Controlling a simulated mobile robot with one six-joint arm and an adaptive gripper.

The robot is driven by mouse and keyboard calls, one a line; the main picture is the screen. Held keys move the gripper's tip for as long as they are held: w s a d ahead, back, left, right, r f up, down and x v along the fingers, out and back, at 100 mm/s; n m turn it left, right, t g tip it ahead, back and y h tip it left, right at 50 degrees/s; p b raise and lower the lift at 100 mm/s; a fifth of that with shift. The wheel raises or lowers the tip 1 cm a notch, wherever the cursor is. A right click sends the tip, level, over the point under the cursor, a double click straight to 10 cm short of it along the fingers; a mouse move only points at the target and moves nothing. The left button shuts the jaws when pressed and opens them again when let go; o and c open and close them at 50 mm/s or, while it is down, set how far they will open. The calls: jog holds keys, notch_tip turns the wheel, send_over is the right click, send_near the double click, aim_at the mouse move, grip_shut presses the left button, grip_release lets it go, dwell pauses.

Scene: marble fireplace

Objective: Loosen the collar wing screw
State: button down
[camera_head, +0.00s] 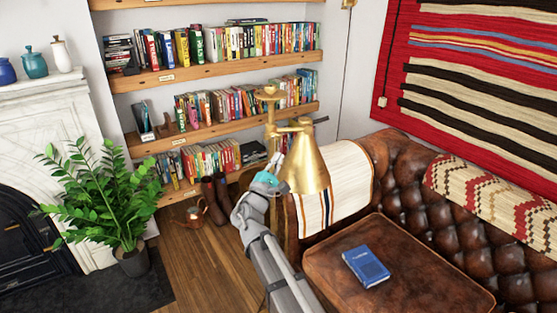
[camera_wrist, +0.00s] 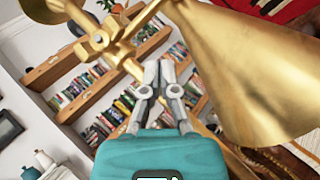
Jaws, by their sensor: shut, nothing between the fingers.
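A brass lamp has a cone shade (camera_head: 306,168) hanging from a joint beside its upright post, which has a round cap (camera_head: 268,93) on top. In the wrist view the cone shade (camera_wrist: 250,75) fills the upper right, and brass rods and joint parts (camera_wrist: 97,42) cross the upper left. I cannot tell for sure which small part is the collar wing screw. My gripper (camera_wrist: 165,64), with a teal body, is shut and empty, its fingertips close below the brass joint. Whether they touch it is unclear.
A brown leather sofa (camera_head: 400,190) and a leather ottoman (camera_head: 395,270) with a blue book (camera_head: 366,267) stand at the right. Bookshelves (camera_head: 215,70) line the back wall. A potted plant (camera_head: 100,200) stands at the left. Wooden floor (camera_head: 195,265) lies open between.

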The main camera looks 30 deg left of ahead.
jog(key=s+d+f+b, duration=0.3)
jog(key=s+f+b, duration=0.3)
jog(key=f+b, duration=0.1)
jog(key=shift+s+f, duration=0.2)
jog(key=shift+f, duration=0.15)
jog(key=c, duration=1.3)
grip_release()
jog(key=shift+c, duration=0.2)
